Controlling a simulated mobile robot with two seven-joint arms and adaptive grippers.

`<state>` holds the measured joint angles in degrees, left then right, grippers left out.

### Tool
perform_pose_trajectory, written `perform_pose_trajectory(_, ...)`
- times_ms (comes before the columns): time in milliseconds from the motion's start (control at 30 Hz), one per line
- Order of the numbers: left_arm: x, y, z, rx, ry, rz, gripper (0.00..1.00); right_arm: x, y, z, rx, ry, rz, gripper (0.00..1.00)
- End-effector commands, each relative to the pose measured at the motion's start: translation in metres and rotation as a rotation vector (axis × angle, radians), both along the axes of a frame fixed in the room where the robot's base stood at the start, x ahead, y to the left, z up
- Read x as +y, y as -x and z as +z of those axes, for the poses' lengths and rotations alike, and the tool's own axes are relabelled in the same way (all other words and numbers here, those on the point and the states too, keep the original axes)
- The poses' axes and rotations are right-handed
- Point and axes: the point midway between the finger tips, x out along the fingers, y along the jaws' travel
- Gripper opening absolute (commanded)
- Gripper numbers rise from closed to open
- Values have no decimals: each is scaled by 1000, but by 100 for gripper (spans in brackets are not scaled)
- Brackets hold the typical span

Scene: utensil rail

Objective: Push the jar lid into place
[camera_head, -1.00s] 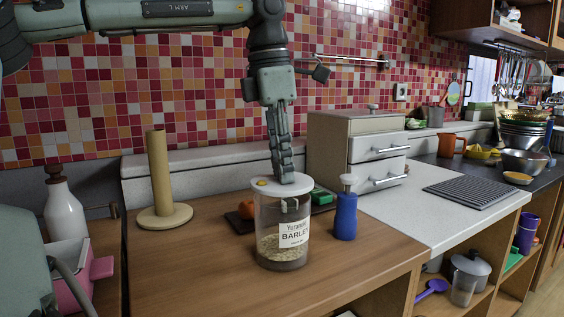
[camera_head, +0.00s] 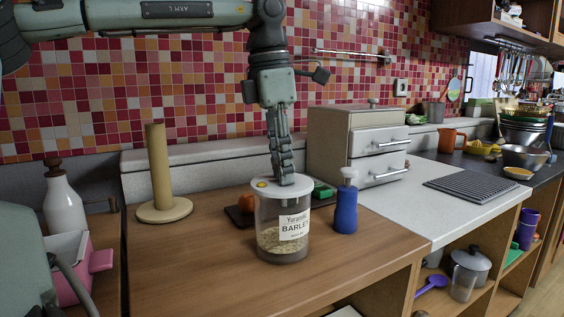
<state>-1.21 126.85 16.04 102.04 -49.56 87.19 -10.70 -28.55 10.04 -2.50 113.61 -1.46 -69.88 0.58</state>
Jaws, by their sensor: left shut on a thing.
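The clear jar (camera_head: 268,221) stands upright on the wooden counter, with pale grain inside and a white "BARLEY" label. My right gripper is out of view.
A blue bottle (camera_head: 346,210) stands close right of the jar. A dark board (camera_head: 237,217) with a tomato (camera_head: 246,204) lies behind it. A paper-towel stand (camera_head: 164,207) is at the left, a drawer box (camera_head: 340,137) behind right. The front counter is clear.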

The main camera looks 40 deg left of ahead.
Motion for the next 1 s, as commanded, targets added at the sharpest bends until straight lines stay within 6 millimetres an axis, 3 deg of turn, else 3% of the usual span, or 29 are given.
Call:
perform_pose_trajectory(200,0,0,-5,-1,0,0,0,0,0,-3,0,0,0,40)
perform_pose_trajectory(233,0,0,-5,-1,0,0,28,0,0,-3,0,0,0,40)
perform_pose_trajectory(433,0,0,-4,0,0,0,51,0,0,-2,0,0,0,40)
perform_pose_trajectory(767,0,0,-2,0,0,1,51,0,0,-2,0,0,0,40)
perform_pose_trajectory(1000,3,3,36,-3,-1,3,51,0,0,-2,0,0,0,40)
